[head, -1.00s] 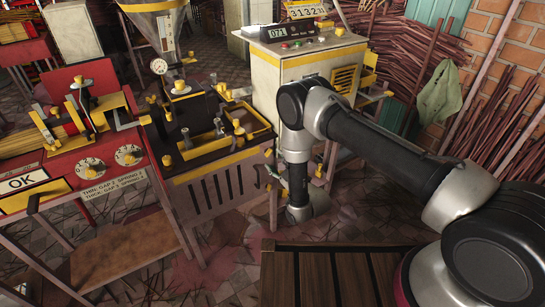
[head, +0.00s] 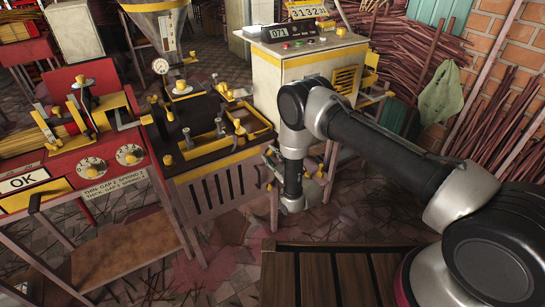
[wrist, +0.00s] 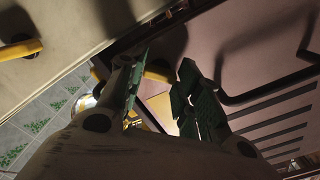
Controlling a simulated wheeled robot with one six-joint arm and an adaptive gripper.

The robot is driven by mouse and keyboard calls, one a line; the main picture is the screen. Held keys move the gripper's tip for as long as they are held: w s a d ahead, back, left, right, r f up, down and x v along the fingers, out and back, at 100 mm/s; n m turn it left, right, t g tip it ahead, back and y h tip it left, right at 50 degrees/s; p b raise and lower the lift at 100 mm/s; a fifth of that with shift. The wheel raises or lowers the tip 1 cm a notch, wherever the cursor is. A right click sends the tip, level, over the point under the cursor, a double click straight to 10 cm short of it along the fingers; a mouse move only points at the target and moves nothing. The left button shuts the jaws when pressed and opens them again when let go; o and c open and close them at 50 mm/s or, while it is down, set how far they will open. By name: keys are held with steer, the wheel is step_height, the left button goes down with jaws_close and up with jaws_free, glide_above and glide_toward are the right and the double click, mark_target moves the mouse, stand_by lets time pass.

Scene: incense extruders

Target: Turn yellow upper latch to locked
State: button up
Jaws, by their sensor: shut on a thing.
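The yellow upper latch (wrist: 157,73) shows as a short yellow bar between the fingers of my gripper (wrist: 166,64) in the wrist view. The green-padded fingers are shut on it, one on each side, with a visible gap between their tips. In the head view my gripper (head: 271,161) is small and partly hidden by my wrist, at the right end of the slotted extruder front. A yellow spot just under it, a lower latch (head: 269,187), also shows there. The latch's exact angle is hard to read.
A slotted panel (head: 222,192) lies left of my gripper. A cream control cabinet (head: 290,65) stands behind my arm. A red machine (head: 95,150) with dials is at the left. A dark slatted top (head: 335,275) is in front. Tiled floor is open between.

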steer(key=shift+m, duration=4.4)
steer(key=o, duration=1)
steer(key=v, duration=1.2)
